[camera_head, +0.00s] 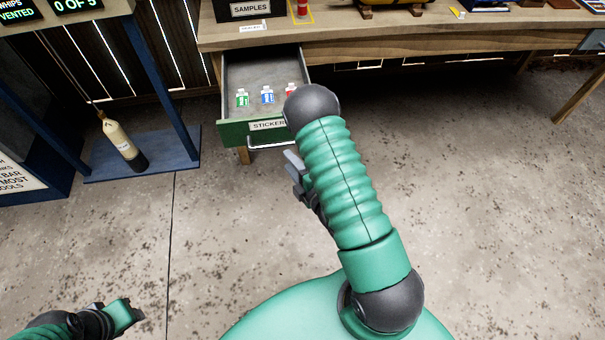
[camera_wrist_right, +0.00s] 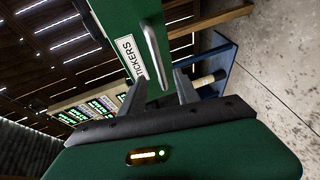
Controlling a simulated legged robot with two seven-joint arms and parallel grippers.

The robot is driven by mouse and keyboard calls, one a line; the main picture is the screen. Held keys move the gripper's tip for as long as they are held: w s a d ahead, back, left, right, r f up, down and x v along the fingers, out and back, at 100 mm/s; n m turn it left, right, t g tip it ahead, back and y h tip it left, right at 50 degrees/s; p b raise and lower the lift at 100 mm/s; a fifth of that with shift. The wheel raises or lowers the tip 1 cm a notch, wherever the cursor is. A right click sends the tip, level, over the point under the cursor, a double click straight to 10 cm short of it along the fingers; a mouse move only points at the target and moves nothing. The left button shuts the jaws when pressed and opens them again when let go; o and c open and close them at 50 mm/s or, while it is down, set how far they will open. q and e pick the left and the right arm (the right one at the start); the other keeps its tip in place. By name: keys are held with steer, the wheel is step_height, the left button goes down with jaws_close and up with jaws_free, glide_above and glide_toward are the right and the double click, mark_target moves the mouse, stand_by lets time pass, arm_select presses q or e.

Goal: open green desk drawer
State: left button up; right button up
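The green desk drawer (camera_head: 233,132) is pulled out of the wooden desk, with its inside showing. Its front bears a label reading STICKERS. A metal bar handle (camera_head: 268,145) is on the drawer front; it also shows in the right wrist view (camera_wrist_right: 152,55). My right gripper (camera_head: 292,163) is just in front of the drawer, near the right end of the handle.
Small green, blue (camera_head: 267,96) and red items lie in the drawer. The wooden desk (camera_head: 340,30) runs along the back. The concrete floor (camera_head: 480,200) at the right is clear.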

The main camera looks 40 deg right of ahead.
steer(key=d+p+v, duration=0.1)
steer(key=p+v, duration=0.3)
steer(key=v, duration=0.2)
steer(key=shift+s+a+p, duration=0.4)
steer(key=shift+s+a, duration=0.1)
